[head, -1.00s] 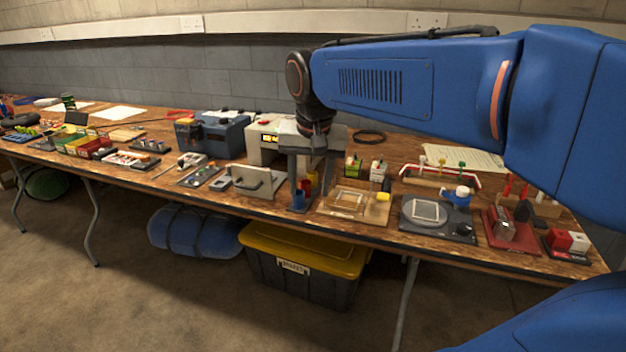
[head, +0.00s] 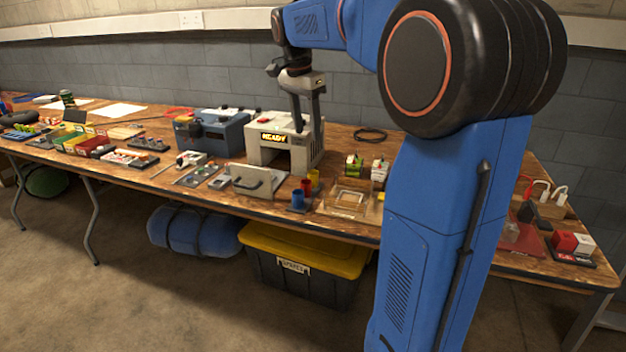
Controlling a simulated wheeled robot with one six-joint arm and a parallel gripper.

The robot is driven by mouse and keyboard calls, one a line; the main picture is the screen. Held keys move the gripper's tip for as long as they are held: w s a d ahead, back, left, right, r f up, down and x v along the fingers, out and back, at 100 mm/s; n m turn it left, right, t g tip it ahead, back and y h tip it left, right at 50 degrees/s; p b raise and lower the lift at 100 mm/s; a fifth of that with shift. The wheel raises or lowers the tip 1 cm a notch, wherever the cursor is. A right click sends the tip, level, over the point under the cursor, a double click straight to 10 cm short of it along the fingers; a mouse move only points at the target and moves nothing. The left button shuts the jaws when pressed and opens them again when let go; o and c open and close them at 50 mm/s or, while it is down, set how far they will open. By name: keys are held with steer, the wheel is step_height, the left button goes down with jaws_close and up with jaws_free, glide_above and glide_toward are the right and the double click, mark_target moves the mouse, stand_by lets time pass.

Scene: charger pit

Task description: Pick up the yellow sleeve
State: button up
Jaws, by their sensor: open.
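The yellow sleeve (head: 315,177) is a small upright cylinder on the workbench. It stands behind a red sleeve (head: 306,187) and a blue sleeve (head: 298,200), in a short slanting row. My gripper (head: 307,134) is open and points down. In the picture its fingers are above the sleeves and overlap the front of the pale READY machine. The fingers look empty and apart from the yellow sleeve. The exact depth between them is hard to judge.
The pale READY machine (head: 266,150) stands behind and left of the sleeves. A handled plate (head: 256,182) is to their left, and a wooden board with a clear frame (head: 345,203) to their right. Small green and red-topped items (head: 354,166) stand behind.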

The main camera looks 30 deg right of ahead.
glide_above(314, 182)
steer(key=f, duration=1)
steer(key=shift+w+a+f, duration=0.15)
steer(key=shift+a, duration=0.25)
steer(key=shift+d+f, duration=0.15)
steer(key=shift+f, duration=1.2)
steer(key=shift+d+f, duration=0.1)
steer(key=shift+f, duration=1.25)
steer(key=shift+c, duration=0.6)
steer(key=c, duration=1)
